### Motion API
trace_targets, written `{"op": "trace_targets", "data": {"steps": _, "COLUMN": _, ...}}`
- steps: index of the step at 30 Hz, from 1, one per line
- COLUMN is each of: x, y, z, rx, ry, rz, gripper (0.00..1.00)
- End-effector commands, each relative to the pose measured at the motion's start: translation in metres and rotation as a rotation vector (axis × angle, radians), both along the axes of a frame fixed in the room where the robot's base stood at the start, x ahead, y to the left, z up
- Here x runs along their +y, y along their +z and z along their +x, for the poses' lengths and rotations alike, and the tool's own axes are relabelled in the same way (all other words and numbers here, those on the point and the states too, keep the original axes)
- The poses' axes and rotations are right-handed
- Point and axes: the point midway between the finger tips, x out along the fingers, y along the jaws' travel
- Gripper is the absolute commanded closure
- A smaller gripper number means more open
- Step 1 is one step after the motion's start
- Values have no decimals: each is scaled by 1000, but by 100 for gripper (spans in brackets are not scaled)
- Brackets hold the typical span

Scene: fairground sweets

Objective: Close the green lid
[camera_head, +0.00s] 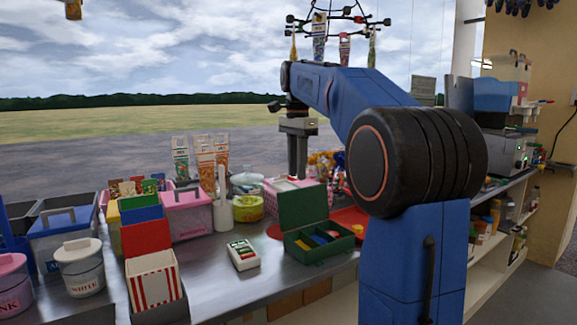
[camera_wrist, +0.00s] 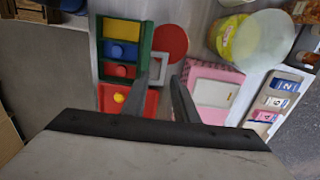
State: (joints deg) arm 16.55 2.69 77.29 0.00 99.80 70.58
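The green box (camera_head: 322,250) stands on the metal counter with its green lid (camera_head: 302,208) raised upright at the back. In the wrist view the box (camera_wrist: 97,60) shows yellow, blue and red contents in its compartments. The lid (camera_wrist: 146,42) appears there as a narrow green strip along the box's right side. My gripper (camera_head: 297,172) points down above and behind the raised lid. In the wrist view its two fingers (camera_wrist: 160,80) are apart, near the lid's lower end, with nothing clearly held between them. I cannot tell whether a finger touches the lid.
A pink box (camera_wrist: 215,85) is close to the right finger. A red tray (camera_head: 350,217) lies beside the green box. A white card device (camera_head: 242,255) and a red-striped box (camera_head: 153,283) stand to the left. Bare counter (camera_head: 225,292) lies in front.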

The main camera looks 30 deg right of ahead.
Motion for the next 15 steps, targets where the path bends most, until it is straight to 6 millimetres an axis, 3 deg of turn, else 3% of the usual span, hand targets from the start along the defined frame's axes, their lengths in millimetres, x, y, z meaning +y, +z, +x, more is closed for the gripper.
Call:
{"op": "trace_targets", "data": {"steps": 7, "x": -3, "y": -10, "z": 2, "rx": 5, "ry": -17, "rz": 2, "gripper": 73}}
{"op": "trace_targets", "data": {"steps": 15, "x": -2, "y": -50, "z": 2, "rx": 11, "ry": -16, "rz": 3, "gripper": 73}}
